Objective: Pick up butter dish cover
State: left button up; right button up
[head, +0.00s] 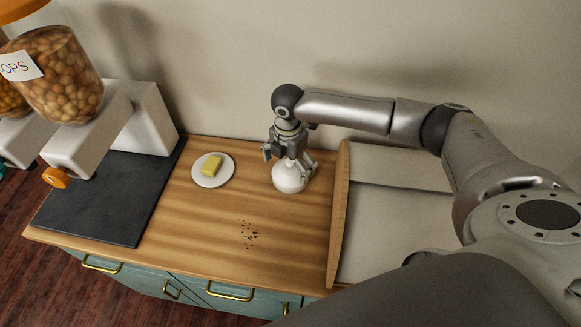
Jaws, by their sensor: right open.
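The white, dome-shaped butter dish cover (289,179) stands on the wooden counter, right of the butter dish. My right gripper (290,165) points down directly over it. Its open fingers are around the upper part of the cover; whether they touch it I cannot tell. The round white butter dish (202,181) lies to the left with a yellow block of butter (212,166) on it, uncovered. My left gripper is not in view.
Dark crumbs (249,235) lie on the wooden counter (200,226) in front of the cover. A raised wooden side panel (338,215) stands close on the right. A dark slab (110,195) and dispensers with jars (57,75) are at left.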

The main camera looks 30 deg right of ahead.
aim_at(289, 168)
notch_tip(289, 168, down, 2)
jog(key=shift+d+f+p, duration=0.1)
jog(key=shift+f+p, duration=0.1)
jog(key=shift+p, duration=0.1)
jog(key=shift+f, duration=0.5)
jog(key=c, duration=0.7)
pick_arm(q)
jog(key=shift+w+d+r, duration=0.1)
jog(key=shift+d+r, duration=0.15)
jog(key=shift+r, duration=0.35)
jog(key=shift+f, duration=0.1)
